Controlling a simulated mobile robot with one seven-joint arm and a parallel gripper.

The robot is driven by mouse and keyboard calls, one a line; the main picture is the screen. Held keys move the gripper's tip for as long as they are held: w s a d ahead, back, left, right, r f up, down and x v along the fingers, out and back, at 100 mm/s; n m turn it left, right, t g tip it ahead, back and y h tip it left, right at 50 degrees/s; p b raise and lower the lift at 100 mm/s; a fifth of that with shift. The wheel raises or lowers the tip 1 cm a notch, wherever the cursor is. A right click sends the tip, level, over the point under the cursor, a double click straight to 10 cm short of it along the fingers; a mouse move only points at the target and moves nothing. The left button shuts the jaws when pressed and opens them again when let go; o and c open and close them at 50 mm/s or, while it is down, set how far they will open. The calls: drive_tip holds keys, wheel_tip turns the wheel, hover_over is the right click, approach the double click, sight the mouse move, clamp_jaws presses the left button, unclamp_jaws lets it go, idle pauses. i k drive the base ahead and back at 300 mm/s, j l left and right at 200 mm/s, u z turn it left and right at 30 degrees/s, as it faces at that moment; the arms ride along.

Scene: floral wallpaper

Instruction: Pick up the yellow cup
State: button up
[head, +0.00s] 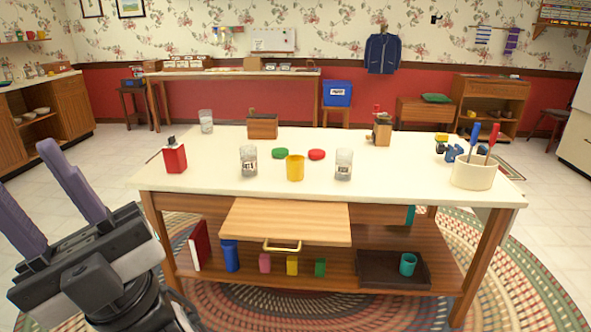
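The yellow cup (295,167) stands upright on the white top of the work table (220,187), near the middle of its front part. It is between two clear jars, with space on each side. My gripper (50,200) is at the lower left, off the table's left side and well away from the cup. Its two purple-grey fingers are spread apart with nothing between them.
Clear jars (248,161) and (344,164) flank the cup; green (280,153) and red (317,154) lids lie behind it. A red bottle (174,156) stands left, a cream crock (472,172) right. A wooden board (286,222) with a brass handle juts from the front.

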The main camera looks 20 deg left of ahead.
sight(294, 163)
drive_tip(key=i+j+z, duration=0.1)
drive_tip(key=j, duration=0.35)
drive_tip(key=i+j, duration=0.2)
drive_tip(key=j, duration=0.3)
drive_tip(key=i+j+z, duration=0.15)
drive_tip(key=j, duration=0.3)
drive_tip(key=i+j+z, duration=0.1)
drive_tip(key=j, duration=0.35)
drive_tip(key=i+j+z, duration=0.1)
drive_tip(key=j, duration=0.4)
